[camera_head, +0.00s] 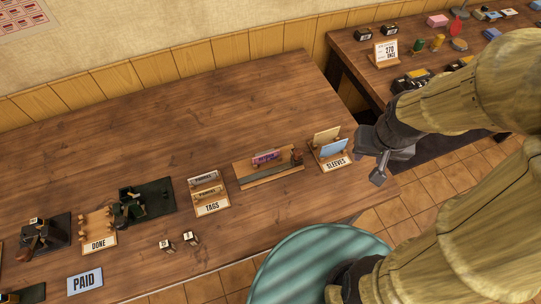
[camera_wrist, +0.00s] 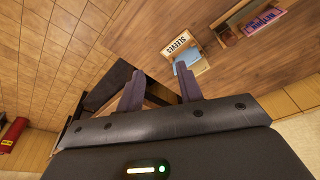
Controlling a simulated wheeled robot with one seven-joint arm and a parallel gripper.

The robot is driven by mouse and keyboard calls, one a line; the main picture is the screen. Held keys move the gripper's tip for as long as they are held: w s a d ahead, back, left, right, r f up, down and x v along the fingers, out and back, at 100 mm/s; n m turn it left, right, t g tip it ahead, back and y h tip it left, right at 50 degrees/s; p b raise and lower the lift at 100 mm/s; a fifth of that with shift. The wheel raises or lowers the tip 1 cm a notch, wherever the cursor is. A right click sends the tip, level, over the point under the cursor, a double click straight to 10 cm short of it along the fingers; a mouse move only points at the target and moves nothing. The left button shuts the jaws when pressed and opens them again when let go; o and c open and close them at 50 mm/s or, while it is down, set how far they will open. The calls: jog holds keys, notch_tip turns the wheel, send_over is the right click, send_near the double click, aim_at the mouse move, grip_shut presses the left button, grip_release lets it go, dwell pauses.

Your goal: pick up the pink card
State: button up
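The pink card (camera_head: 265,157) stands upright on a wooden board on the table, left of the SLEEVES stand. It also shows near the top right of the wrist view (camera_wrist: 264,21). My gripper (camera_head: 369,165) is at the table's right end, to the right of the SLEEVES stand and well apart from the card. In the wrist view my gripper's two fingers (camera_wrist: 159,80) are spread with nothing between them. The gripper is open and empty.
The SLEEVES stand (camera_head: 333,149), with tan and blue cards, is between my gripper and the pink card. The TAGS stand (camera_head: 212,208) is left of the card's board (camera_head: 283,177). A round teal top (camera_head: 318,267) is in front. The table's back is clear.

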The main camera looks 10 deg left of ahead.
jog(key=shift+o, duration=1.3)
jog(key=o, duration=0.4)
jog(key=shift+w+a+r, duration=0.15)
jog(key=shift+w+a, duration=0.1)
jog(key=shift+a, duration=0.05)
jog(key=o, duration=0.7)
jog(key=shift+n, duration=0.7)
jog(key=a, duration=0.1)
jog(key=w+a+p, duration=0.1)
jog(key=w+a, duration=0.1)
jog(key=shift+w+a+r, duration=0.2)
jog(key=shift+r, duration=0.1)
jog(key=shift+o, duration=0.2)
jog(key=w+a+n+g+p, duration=0.1)
jog(key=w+a+n+p, duration=0.1)
jog(key=a, duration=0.6)
jog(key=shift+w+r, duration=0.15)
jog(key=shift+w, duration=0.55)
jog(key=a+f+n+g+p, duration=0.1)
jog(key=a+n+p, duration=0.1)
jog(key=a, duration=1.2)
jog(key=shift+w+f+n+g+p, duration=0.25)
jog(key=shift+f+n+g+p, duration=0.05)
jog(key=shift+n, duration=0.2)
